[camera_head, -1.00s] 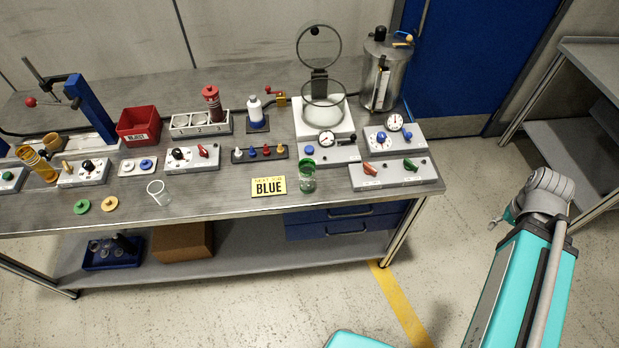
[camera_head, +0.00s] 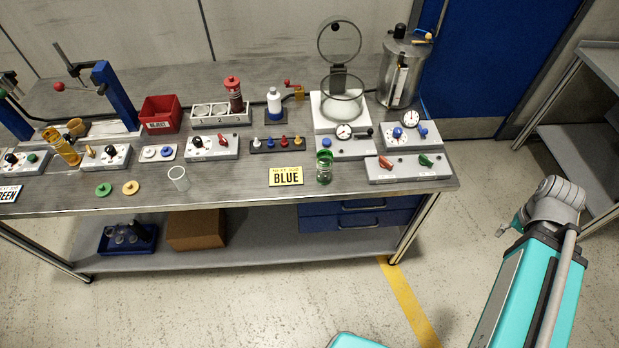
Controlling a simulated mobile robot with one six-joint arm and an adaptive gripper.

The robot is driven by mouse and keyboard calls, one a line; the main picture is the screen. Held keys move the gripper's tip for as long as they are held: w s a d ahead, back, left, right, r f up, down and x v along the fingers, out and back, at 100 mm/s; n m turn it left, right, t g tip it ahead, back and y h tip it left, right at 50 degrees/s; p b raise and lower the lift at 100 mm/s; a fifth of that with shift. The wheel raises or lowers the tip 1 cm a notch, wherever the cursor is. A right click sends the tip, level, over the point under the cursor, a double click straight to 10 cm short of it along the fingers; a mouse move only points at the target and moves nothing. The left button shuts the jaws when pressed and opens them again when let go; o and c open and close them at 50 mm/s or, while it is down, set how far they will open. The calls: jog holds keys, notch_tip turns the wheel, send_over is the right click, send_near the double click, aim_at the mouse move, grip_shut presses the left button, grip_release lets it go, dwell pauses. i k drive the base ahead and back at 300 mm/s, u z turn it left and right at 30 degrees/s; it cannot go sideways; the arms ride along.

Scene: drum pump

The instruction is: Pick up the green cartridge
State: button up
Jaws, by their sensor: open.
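A clear, green-tinted cylinder with a green top (camera_head: 324,167) stands upright near the front edge of the bench, right of the yellow "BLUE" sign (camera_head: 286,176). It is the only green cylinder I make out, and I cannot tell for sure that it is the cartridge. A red cartridge (camera_head: 233,95) stands in a grey rack (camera_head: 207,114). An amber cartridge (camera_head: 62,147) leans at the left. My gripper (camera_head: 503,229) is at the right over the floor, well away from the bench, partly hidden by my wrist. It is open, with nothing seen in it.
Control boxes with knobs (camera_head: 410,168), a red bin (camera_head: 160,114), a magnifier-like stand (camera_head: 341,106) and a steel canister (camera_head: 403,72) crowd the bench. Green and tan discs (camera_head: 103,190) and a clear cup (camera_head: 179,178) lie near the front. The floor between bench and arm is clear.

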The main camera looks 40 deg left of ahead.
aim_at(324, 157)
jog(key=k, duration=2.25)
jog(key=u, duration=0.85)
jog(key=i, duration=1.05)
jog(key=z, duration=0.05)
